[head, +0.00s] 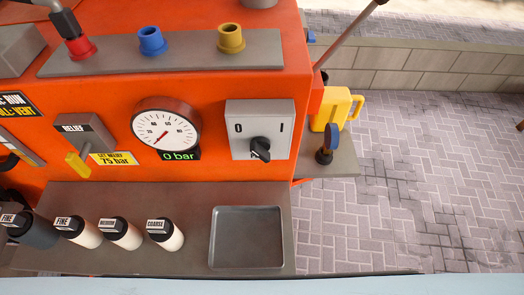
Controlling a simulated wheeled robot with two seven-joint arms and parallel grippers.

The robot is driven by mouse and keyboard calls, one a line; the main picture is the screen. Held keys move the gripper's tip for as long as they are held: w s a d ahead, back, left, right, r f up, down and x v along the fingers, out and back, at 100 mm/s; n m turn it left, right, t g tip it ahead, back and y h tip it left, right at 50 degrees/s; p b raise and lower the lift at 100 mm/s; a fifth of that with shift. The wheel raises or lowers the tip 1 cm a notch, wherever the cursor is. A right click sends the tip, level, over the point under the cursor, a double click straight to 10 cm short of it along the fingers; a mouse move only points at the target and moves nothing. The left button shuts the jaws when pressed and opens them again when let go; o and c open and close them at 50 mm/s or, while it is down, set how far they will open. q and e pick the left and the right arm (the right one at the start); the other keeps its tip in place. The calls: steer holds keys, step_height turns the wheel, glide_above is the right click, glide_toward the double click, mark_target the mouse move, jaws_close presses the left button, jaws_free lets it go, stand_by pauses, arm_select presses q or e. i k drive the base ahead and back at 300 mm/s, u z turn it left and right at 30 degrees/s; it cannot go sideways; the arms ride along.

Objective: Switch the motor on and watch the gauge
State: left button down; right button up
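The motor switch is a grey box (246,119) marked 0 and I on the orange machine front. Its black rotary knob (260,149) sits low on the box; I cannot clearly tell which mark it points to. The round white gauge (166,129) is left of the switch, with a red needle toward the lower left. The display (181,155) under it reads 0 bar. Neither of my grippers is in view.
A relief valve with a yellow handle (78,165) is left of the gauge, by a 75 bar label (114,159). The lower shelf (190,198) holds several labelled cylinders (165,234) and an empty grey tray (247,238). A yellow jug (338,108) stands right of the machine.

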mark_target(260, 146)
steer(key=z, duration=0.95)
steer(key=k, duration=1.05)
steer(key=u, duration=0.9)
steer(key=i, duration=0.5)
